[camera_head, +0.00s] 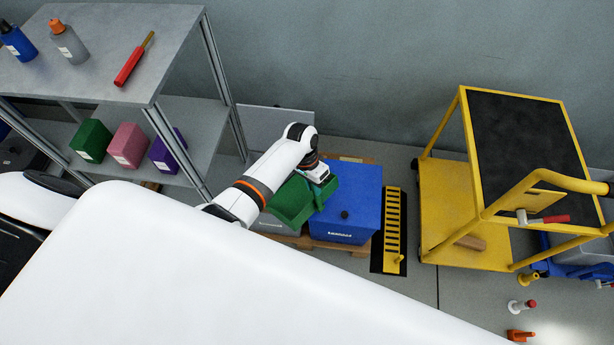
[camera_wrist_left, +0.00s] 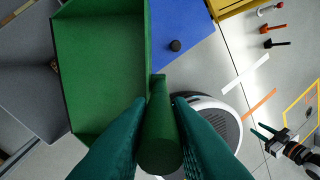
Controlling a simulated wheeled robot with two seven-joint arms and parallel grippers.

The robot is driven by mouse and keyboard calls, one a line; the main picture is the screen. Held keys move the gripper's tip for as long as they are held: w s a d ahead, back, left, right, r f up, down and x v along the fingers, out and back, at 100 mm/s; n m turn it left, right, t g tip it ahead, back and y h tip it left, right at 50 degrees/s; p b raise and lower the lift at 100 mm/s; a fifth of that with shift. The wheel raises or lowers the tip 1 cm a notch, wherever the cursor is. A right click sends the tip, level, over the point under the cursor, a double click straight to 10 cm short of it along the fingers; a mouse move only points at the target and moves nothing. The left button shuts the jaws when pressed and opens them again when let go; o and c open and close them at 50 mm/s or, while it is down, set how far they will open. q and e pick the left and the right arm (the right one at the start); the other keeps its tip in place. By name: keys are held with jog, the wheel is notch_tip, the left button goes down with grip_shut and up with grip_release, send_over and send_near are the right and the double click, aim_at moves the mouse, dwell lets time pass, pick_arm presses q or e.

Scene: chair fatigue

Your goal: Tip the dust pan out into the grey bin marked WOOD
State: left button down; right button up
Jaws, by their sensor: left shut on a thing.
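The green dust pan (camera_head: 291,203) is in the head view, above the grey bin (camera_head: 273,228) and beside the blue bin. My left gripper (camera_head: 316,174) is shut on its handle (camera_wrist_left: 160,135), between the teal fingers in the left wrist view. The pan's visible inside (camera_wrist_left: 98,75) looks bare green. The pan hides much of the bin, and I cannot read WOOD. My right gripper (camera_wrist_left: 262,133) appears small with fingers apart.
The blue bin (camera_head: 345,205) with a black knob stands close right of the pan. A grey panel (camera_head: 275,130) stands behind. A metal shelf (camera_head: 190,65) is at the left; a yellow cart (camera_head: 465,215) and a yellow-black floor strip (camera_head: 393,230) are at the right.

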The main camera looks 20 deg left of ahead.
pick_arm(q)
jog(key=shift+s+d+f, duration=0.15)
jog(key=shift+d+f, duration=0.2)
jog(key=shift+d, duration=0.1)
jog(key=d+f+y+b, duration=0.2)
jog(key=shift+s+d+t, duration=0.3)
jog(key=shift+s+t, duration=0.1)
jog(key=s+d+r+p, duration=0.1)
jog(key=d+r+p, duration=0.2)
jog(key=d, duration=0.2)
jog(key=shift+s+d+y+p, duration=0.15)
jog(key=shift+s+y+p, duration=0.15)
jog(key=shift+s, duration=0.05)
